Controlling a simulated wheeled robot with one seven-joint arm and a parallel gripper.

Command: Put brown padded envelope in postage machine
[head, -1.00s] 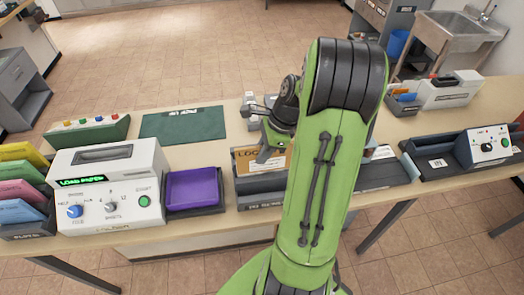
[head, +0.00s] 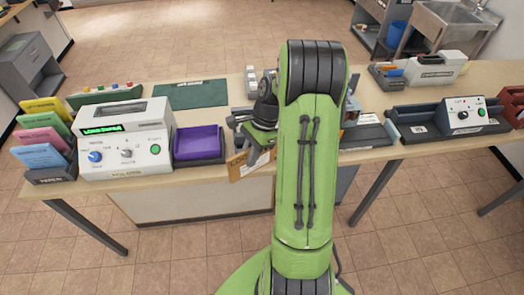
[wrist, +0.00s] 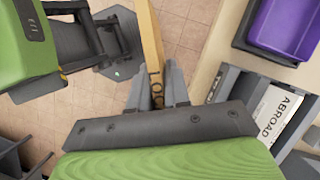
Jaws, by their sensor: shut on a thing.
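The brown padded envelope (head: 240,166), with part of a "LOC" marking, is gripped by my gripper (head: 250,150). It hangs at the table's front edge, just right of the purple tray, partly hidden by my arm. In the wrist view the envelope (wrist: 152,40) shows edge-on between the two fingers of my gripper (wrist: 157,90), with floor below. A dark blue-grey machine (head: 440,122) with a dial, a green button and a label stands at the right of the table. It looks like the postage machine, though its label is too small to read.
A white machine (head: 127,134) reading "LOAD PAPER" and a purple tray (head: 198,143) stand at left. Coloured envelopes (head: 45,140) sit in a rack. An "ABROAD" tray (wrist: 265,85) is right of my gripper in the wrist view. A green mat (head: 188,94) lies behind.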

